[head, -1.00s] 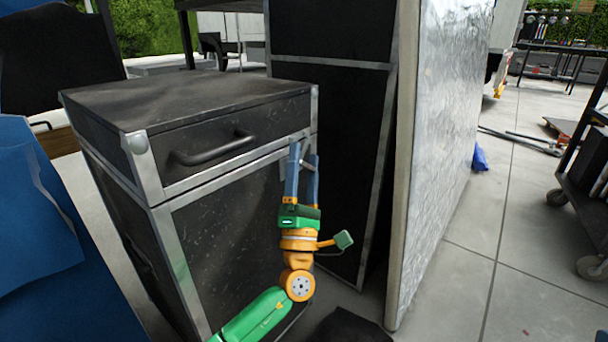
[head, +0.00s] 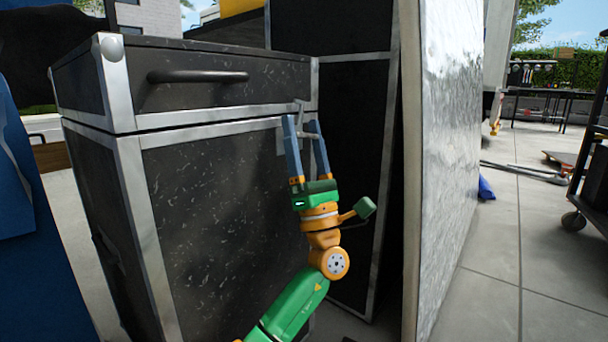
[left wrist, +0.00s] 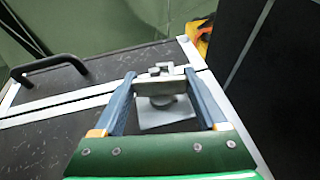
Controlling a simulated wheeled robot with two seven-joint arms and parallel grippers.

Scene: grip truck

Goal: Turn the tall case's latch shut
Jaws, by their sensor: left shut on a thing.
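The black case (head: 215,200) with metal edges stands in front of me, its drawer-like upper part divided from the body by a metal band. Its small grey latch (head: 301,104) sits at the right end of the front, at that band. My left gripper (head: 302,126) reaches up from below and is shut on the latch, a blue finger on either side. In the left wrist view the latch (left wrist: 161,86) lies between the fingertips, its square plate (left wrist: 165,115) flat on the case front. The fingers hide part of the latch. My right gripper is not in view.
A dark handle (head: 198,76) sticks out of the case's upper part. A taller black case (head: 350,150) stands close behind on the right, beside a silvery panel (head: 450,150). A wheeled cart (head: 592,180) stands far right. Paved floor (head: 490,270) lies open between panel and cart.

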